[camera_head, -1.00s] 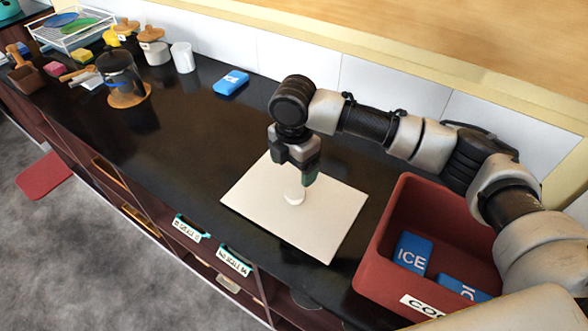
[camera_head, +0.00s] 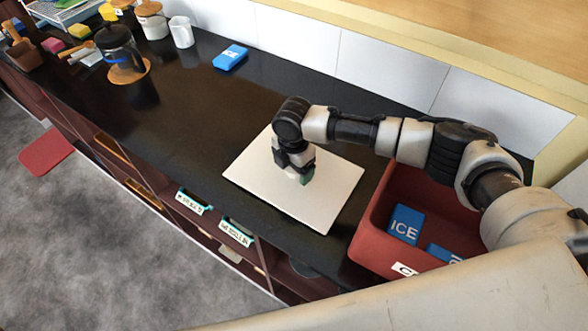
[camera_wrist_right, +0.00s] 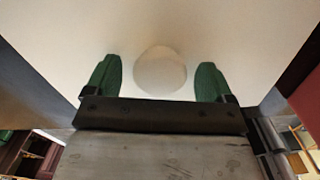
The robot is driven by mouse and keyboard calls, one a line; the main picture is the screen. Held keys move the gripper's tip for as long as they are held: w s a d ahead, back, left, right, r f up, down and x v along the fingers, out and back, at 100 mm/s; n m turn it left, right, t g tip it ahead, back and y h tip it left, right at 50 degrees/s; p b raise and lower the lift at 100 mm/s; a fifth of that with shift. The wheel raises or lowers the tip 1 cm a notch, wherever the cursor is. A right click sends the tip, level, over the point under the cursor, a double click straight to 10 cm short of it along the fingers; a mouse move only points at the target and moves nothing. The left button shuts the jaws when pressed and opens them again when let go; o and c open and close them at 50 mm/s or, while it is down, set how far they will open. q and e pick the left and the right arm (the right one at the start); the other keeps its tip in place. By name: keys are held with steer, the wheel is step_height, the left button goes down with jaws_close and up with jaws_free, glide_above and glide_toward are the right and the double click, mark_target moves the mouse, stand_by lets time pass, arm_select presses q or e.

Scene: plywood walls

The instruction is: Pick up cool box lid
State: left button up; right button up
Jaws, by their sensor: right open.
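The cool box lid (camera_head: 258,192) is a flat white board lying on the black counter, left of the red cool box (camera_head: 375,232). Its round white knob (camera_wrist_right: 160,70) shows in the right wrist view between the two green fingertips, with a gap on each side. My right gripper (camera_head: 302,177) points down over the middle of the lid and is open around the knob. In the head view the gripper mostly hides the knob. It also shows in the right wrist view (camera_wrist_right: 159,80). My left gripper is not in view.
The cool box holds blue ice packs (camera_head: 405,224). Another ice pack (camera_head: 230,57) lies on the counter near the tiled wall. A glass pot (camera_head: 118,52), a white mug (camera_head: 181,32) and a dish rack (camera_head: 75,14) stand at the far left. The counter between is clear.

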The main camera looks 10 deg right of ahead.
steer(key=c, duration=1.2)
